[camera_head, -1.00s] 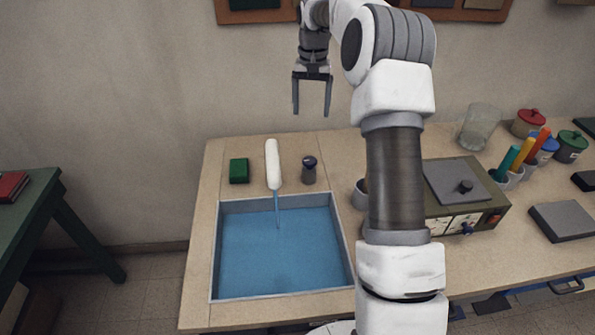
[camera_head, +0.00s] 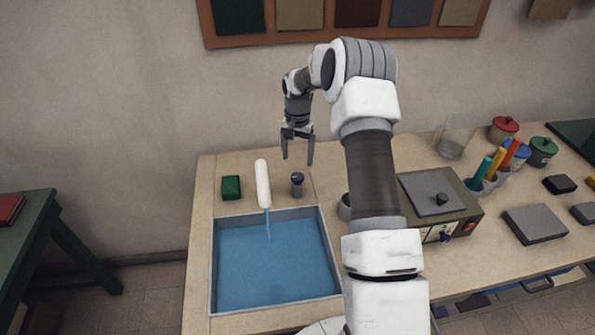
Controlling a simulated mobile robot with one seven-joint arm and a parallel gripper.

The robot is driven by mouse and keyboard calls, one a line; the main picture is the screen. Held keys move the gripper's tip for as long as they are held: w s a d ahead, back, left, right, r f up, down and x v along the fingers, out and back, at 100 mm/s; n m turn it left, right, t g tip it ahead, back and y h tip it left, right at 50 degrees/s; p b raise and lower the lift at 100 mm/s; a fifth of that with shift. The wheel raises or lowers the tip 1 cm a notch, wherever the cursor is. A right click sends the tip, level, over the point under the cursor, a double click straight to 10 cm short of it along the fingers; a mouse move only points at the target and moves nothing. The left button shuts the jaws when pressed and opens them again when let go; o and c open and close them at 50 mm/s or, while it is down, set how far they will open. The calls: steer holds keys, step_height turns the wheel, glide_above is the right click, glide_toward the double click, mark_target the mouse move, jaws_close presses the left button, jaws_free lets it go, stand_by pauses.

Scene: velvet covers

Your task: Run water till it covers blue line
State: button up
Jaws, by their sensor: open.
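A sink basin (camera_head: 318,212) is set in the worktop, with blue water (camera_head: 270,265) spread over its floor. A white spout (camera_head: 262,184) hangs over its back edge, and a thin blue stream (camera_head: 268,225) runs from its tip into the water. A dark tap knob (camera_head: 297,185) stands on the worktop to the right of the spout. No separate blue line can be made out on the basin walls. My gripper (camera_head: 298,161) is open and empty, with its fingers pointing down above and just behind the knob.
A green block (camera_head: 231,187) lies left of the spout. A boxy device (camera_head: 440,205) stands to the right, partly behind my arm. Farther right are a glass beaker (camera_head: 456,136), lidded pots (camera_head: 503,130), colored tubes and dark grey blocks. A green table (camera_head: 40,235) stands at the left.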

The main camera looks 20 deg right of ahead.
mark_target(297, 176)
step_height(297, 176, down, 8)
steer(key=shift+r+p, duration=0.15)
steer(key=shift+p, duration=0.35)
steer(key=shift+c, duration=0.3)
jaws_close()
steer(key=shift+f+n+b, duration=0.2)
steer(key=shift+n+b, duration=0.5)
steer(key=shift+b, duration=0.45)
steer(key=shift+n+b, duration=0.7)
steer(key=shift+n, duration=0.1)
steer(key=shift+r+n, duration=0.25)
steer(key=shift+n, duration=0.25)
steer(key=shift+o, duration=0.3)
jaws_free()
